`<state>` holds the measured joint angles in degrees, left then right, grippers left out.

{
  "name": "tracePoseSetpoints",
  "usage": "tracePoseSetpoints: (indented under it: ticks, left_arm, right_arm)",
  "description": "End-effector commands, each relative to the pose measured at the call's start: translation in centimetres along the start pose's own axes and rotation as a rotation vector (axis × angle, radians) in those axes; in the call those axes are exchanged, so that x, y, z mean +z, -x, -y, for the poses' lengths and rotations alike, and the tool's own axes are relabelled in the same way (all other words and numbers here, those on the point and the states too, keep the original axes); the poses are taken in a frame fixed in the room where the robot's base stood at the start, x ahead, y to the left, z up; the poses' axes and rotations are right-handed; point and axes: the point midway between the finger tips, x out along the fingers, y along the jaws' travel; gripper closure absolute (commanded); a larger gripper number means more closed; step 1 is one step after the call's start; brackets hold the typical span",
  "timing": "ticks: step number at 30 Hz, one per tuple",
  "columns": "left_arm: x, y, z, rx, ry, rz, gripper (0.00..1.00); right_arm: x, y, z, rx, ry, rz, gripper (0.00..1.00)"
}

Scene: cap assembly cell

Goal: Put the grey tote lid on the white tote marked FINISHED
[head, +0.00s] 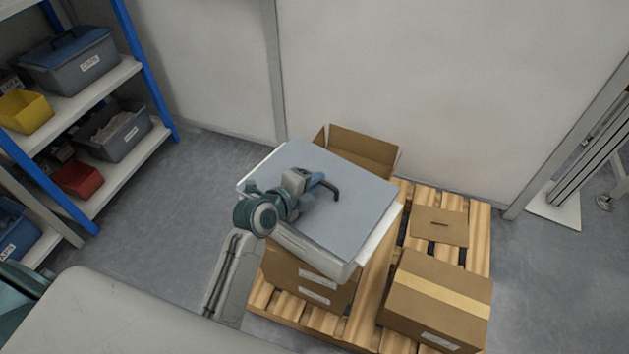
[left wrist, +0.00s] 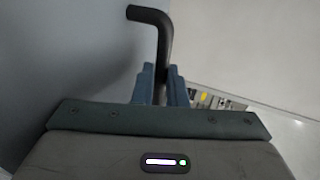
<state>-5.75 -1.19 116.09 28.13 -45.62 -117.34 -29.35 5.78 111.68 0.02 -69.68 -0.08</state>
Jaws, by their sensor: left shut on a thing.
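The grey tote lid (head: 350,218) is a flat square plate with a dark bent handle (head: 335,191). I cannot tell whether the lid is fully seated, and no FINISHED marking is readable. My left gripper (head: 318,181) is above the lid, shut on its handle. In the left wrist view the handle (left wrist: 152,18) rises between the blue fingers (left wrist: 160,85), with the grey lid (left wrist: 75,60) behind. My right gripper is not in view.
A blue-framed shelf (head: 145,70) with bins stands at left. Floor between shelf and pallet is clear.

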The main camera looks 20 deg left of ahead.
Motion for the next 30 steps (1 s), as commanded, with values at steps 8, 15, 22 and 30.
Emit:
tracePoseSetpoints:
  ticks: [8, 15, 22, 30]
  left_arm:
    - [0.0, -0.2, -0.5, -0.001, 0.000, 0.000, 1.00]
    - [0.0, -0.4, -0.9, -0.001, 0.000, 0.000, 1.00]
    - [0.1, -0.5, -1.4, -0.001, 0.000, 0.000, 1.00]
    - [0.1, -0.5, -1.4, -0.001, 0.000, 0.000, 0.63]
  right_arm:
    - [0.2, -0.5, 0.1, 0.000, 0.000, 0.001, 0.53]
    - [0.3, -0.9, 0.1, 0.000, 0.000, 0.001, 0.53]
    - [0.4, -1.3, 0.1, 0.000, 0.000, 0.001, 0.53]
    - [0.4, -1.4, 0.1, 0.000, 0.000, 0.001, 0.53]
